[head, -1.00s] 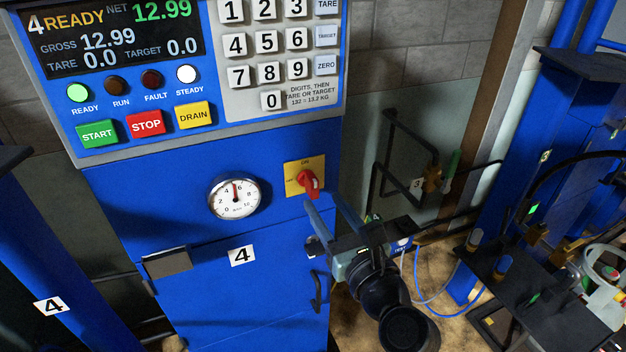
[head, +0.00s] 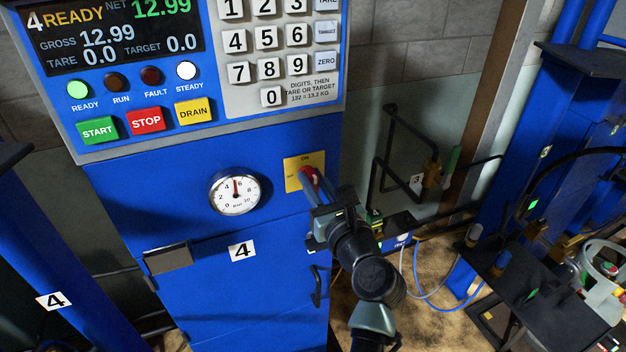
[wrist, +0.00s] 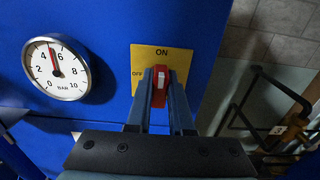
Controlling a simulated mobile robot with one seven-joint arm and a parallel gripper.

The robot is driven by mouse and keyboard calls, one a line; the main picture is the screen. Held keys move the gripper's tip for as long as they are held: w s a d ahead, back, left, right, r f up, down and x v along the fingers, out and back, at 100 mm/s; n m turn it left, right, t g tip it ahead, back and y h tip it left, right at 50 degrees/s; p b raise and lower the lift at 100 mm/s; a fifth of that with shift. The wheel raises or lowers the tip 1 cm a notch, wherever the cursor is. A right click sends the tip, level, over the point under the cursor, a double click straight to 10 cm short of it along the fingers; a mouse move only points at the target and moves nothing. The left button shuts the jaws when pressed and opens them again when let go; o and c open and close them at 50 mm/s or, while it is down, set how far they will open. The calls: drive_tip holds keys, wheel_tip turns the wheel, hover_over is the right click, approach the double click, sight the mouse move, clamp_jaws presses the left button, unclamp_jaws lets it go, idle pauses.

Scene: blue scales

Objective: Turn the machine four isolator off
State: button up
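The machine four isolator is a red rotary handle (wrist: 160,88) on a yellow plate (wrist: 146,56) marked ON at the top and OFF at the left. In the wrist view the handle stands upright, its white mark toward ON. In the head view the handle (head: 310,175) is partly covered by my fingers. My gripper (wrist: 162,95) reaches it from the front, with one blue-grey finger on each side, close against it. The fingers look closed onto the handle; exact contact at the tips is hard to see.
A round pressure gauge (head: 235,194) is left of the isolator plate, reading about 5. Above is the control panel (head: 215,115) with START, STOP and DRAIN buttons and a keypad. A black door handle (head: 317,287) is below. Pipework (head: 385,150) stands to the right.

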clamp_jaws()
drive_tip(key=shift+n, duration=0.3)
drive_tip(key=n+b, duration=0.1)
drive_tip(key=n, duration=0.2)
drive_tip(key=shift+a+f+n, duration=0.1)
drive_tip(key=shift+n, duration=0.2)
drive_tip(key=n+b, duration=0.1)
drive_tip(key=n, duration=0.3)
drive_tip(key=shift+s+a+f+n+b, duration=0.1)
drive_tip(key=shift+f+n+b, duration=0.05)
drive_tip(key=shift+n+b, duration=0.2)
drive_tip(key=n+b, duration=0.3)
drive_tip(key=n, duration=0.2)
drive_tip(key=shift+f, duration=0.15)
drive_tip(key=shift+a+n+b, duration=0.1)
drive_tip(key=shift+n+b, duration=1.05)
drive_tip(key=shift+n, duration=0.9)
drive_tip(key=o, duration=0.7)
unclamp_jaws()
drive_tip(key=shift+c, duration=0.2)
